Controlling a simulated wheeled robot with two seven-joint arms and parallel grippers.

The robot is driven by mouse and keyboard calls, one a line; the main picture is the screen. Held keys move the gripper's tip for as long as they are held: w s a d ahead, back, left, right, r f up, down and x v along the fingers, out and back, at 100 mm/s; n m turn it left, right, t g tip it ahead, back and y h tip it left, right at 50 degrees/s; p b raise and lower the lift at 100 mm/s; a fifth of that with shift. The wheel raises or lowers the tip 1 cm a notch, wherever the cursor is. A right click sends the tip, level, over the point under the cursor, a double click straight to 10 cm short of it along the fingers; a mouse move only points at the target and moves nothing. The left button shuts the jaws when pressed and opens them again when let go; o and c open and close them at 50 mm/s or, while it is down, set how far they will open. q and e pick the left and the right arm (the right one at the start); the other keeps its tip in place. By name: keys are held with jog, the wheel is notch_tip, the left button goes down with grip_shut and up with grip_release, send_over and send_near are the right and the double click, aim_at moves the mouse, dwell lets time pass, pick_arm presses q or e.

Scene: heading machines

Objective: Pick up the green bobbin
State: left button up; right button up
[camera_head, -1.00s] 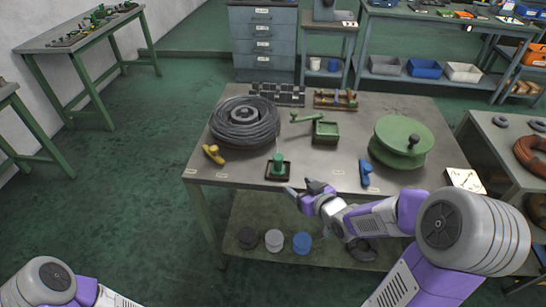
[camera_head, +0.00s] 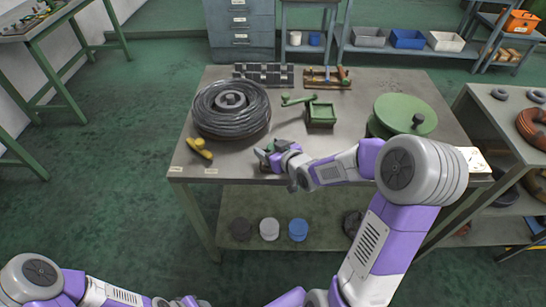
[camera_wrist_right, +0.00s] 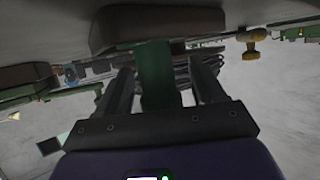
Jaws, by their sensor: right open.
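The green bobbin (camera_wrist_right: 155,75) stands between the two dark fingers of my right gripper (camera_wrist_right: 160,92) in the right wrist view. The fingers are apart, with gaps visible on both sides of the bobbin. A dark square base (camera_wrist_right: 158,20) joins the bobbin's end at the top of that view. In the head view my right gripper (camera_head: 270,152) is at the table's near edge area, over the bobbin's spot, and hides most of the bobbin and its base. My left arm comes in at the bottom left; its gripper's jaws are not clear.
Dark racks (camera_head: 263,74) stand at the back. Several small round pots are on the shelf below.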

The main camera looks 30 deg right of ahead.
jog(key=c, duration=1.1)
jog(key=shift+r, duration=0.15)
